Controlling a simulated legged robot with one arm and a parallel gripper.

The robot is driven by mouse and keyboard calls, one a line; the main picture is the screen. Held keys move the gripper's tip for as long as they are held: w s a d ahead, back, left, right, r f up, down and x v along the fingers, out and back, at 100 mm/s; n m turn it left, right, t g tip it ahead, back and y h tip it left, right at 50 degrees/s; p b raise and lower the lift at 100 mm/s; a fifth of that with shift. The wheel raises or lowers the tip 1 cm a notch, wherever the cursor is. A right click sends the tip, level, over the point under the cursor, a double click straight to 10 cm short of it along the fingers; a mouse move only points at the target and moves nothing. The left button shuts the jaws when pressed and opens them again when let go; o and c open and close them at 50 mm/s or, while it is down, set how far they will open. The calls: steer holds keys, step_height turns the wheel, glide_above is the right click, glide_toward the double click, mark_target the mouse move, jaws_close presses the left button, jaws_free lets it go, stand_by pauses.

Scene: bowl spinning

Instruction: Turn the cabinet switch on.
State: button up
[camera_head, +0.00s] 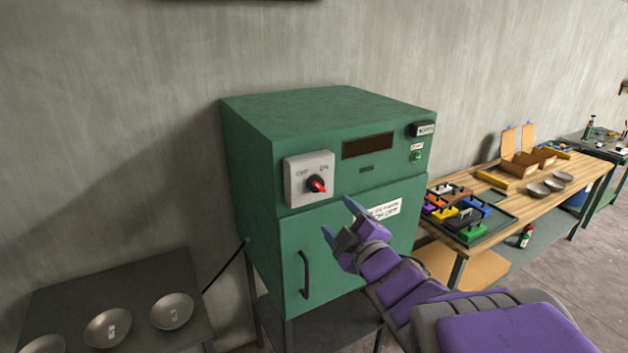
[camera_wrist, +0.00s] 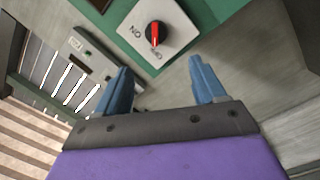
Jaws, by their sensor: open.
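The green cabinet (camera_head: 250,115) stands against the wall. Its switch is a red and black rotary knob (camera_head: 316,184) on a pale plate (camera_head: 298,195) marked OFF at upper left and ON at upper right. The wrist view shows the knob (camera_wrist: 155,34), with its red bar towards the OFF mark. My gripper (camera_head: 339,219) is open and empty in front of the cabinet, below and right of the knob in the head view. In the wrist view my gripper (camera_wrist: 158,66) has its fingers spread, with the knob beyond the gap and untouched.
A door handle (camera_head: 305,275) sticks out below the switch plate. A dark display (camera_head: 368,146) and a green button (camera_head: 416,156) are to the right. A table with metal bowls (camera_head: 108,328) is at lower left, and a wooden workbench (camera_head: 510,205) stands at right.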

mark_target(320, 188)
steer(key=p+x, duration=0.1)
steer(key=x, duration=0.2)
steer(key=p+x, duration=0.1)
steer(key=x, duration=0.3)
steer(key=d+p+x, duration=0.1)
steer(key=x, duration=0.2)
steer(key=shift+w+a+p, duration=0.2)
steer(key=shift+w+p, duration=0.2)
steer(key=shift+w, duration=0.2)
steer(key=shift+w+d, duration=0.15)
steer(key=shift+w, duration=0.4)
steer(key=shift+w+a+r, duration=0.1)
steer(key=shift+w+a, duration=0.05)
steer(key=shift+a, duration=0.95)
steer(key=shift+c, duration=0.5)
steer(key=shift+d, duration=0.7)
steer(key=c, duration=0.6)
steer(key=shift+a, duration=0.1)
steer(key=c, duration=0.4)
steer(key=shift+o, duration=0.2)
